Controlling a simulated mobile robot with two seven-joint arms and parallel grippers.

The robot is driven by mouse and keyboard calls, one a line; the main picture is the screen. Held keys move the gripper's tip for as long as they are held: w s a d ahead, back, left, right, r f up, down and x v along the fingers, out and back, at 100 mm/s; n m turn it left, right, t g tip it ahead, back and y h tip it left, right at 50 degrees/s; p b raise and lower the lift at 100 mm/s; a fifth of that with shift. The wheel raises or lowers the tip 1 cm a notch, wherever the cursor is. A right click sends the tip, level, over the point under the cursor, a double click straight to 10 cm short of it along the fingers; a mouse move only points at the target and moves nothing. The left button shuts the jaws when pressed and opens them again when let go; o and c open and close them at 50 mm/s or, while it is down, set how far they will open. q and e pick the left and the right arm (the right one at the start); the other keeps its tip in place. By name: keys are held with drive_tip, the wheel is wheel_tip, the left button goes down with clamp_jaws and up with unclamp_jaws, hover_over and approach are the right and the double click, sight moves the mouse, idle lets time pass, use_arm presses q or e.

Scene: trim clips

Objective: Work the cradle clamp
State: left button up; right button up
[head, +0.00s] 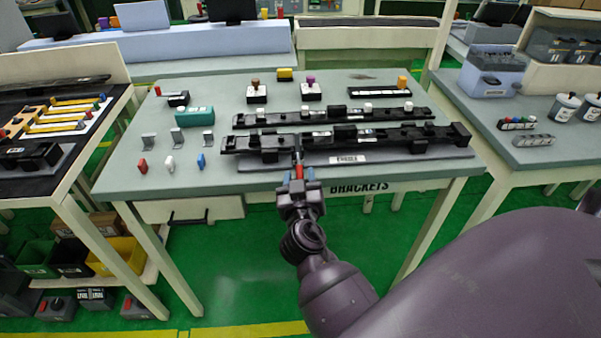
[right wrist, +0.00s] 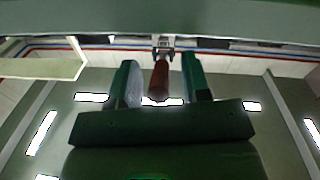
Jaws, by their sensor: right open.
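The cradle (head: 420,155) is a long grey base at the table's front edge, with a white label. A long black trim piece (head: 400,136) with several blocks lies along it. The clamp's red handle (head: 299,171) sticks out at the cradle's front, left of the label. It also shows in the right wrist view (right wrist: 160,80), hanging from a small metal bracket. My right gripper (head: 299,178) is at the handle. Its two fingers are open, one on each side of the handle, with gaps visible in the wrist view. My left gripper is not in view.
A second black bar (head: 290,118) lies behind the cradle. Small clips (head: 178,137), coloured pegs (head: 169,164) and a teal block (head: 194,116) stand on the table's left. Button boxes (head: 311,92) stand at the back. Side benches flank the table.

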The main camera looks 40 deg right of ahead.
idle(0.3)
drive_tip(key=shift+c, duration=0.8)
clamp_jaws()
